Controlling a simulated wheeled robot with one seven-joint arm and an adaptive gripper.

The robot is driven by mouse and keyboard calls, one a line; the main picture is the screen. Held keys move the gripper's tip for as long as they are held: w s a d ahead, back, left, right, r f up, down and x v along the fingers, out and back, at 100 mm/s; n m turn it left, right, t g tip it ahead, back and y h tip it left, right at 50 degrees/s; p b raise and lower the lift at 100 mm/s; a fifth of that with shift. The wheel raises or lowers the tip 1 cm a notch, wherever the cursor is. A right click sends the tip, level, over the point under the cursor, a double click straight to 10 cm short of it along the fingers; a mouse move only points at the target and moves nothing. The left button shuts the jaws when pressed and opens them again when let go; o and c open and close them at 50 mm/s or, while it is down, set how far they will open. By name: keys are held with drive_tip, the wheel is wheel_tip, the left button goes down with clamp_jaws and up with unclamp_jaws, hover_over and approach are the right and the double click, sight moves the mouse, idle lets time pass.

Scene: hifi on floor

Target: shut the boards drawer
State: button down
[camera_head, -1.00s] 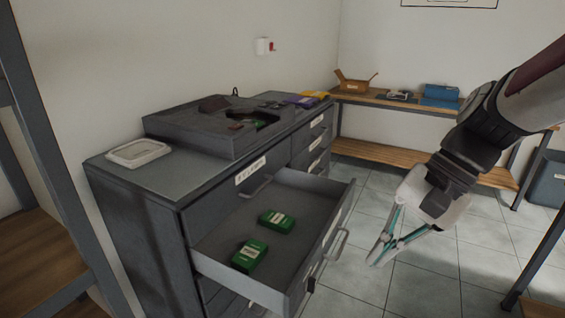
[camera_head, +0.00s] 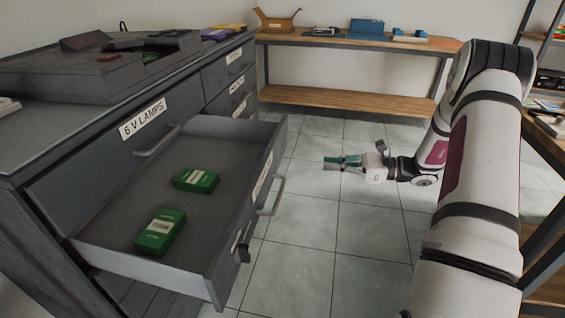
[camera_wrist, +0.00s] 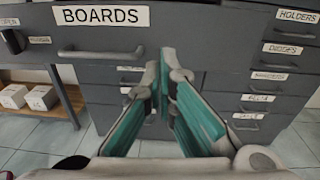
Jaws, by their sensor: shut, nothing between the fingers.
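The boards drawer (camera_head: 232,235) is pulled well out of the grey cabinet in the head view. Two green boxes lie inside it, one nearer (camera_head: 160,232) and one farther (camera_head: 196,180). In the wrist view its dark front (camera_wrist: 190,30) carries a BOARDS label (camera_wrist: 102,15) above a bar handle (camera_wrist: 100,54). My gripper (camera_head: 328,163) is to the right of the drawer, fingers pointing left towards its front, with a gap between. In the wrist view my gripper (camera_wrist: 168,58) has its fingertips together, right of the handle, and holds nothing.
The cabinet (camera_head: 60,130) has a drawer labelled 6 V LAMPS (camera_head: 143,118) above the open one. Smaller labelled drawers (camera_wrist: 262,82) are on the right in the wrist view. A wooden bench (camera_head: 360,42) stands along the back wall. The tiled floor (camera_head: 340,230) is clear.

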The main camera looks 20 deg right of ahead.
drive_tip(key=d+f+m+t, duration=0.1)
drive_tip(key=d+f, duration=0.1)
drive_tip(key=b, duration=0.3)
approach(276, 159)
drive_tip(key=x, duration=0.6)
drive_tip(key=shift+w+a, duration=0.2)
drive_tip(key=shift+w, duration=0.1)
drive_tip(key=shift+w+a, duration=0.1)
drive_tip(key=shift+a, duration=0.05)
drive_tip(key=x, duration=0.9)
drive_tip(key=b+x, duration=0.1)
drive_tip(key=x, duration=1.8)
drive_tip(key=shift+w+a+f, duration=0.25)
drive_tip(key=shift+f, duration=0.05)
drive_tip(key=shift+w+a+r, duration=0.15)
drive_tip(key=shift+w+a, duration=0.15)
drive_tip(key=shift+a, duration=0.1)
drive_tip(key=shift+a, duration=0.1)
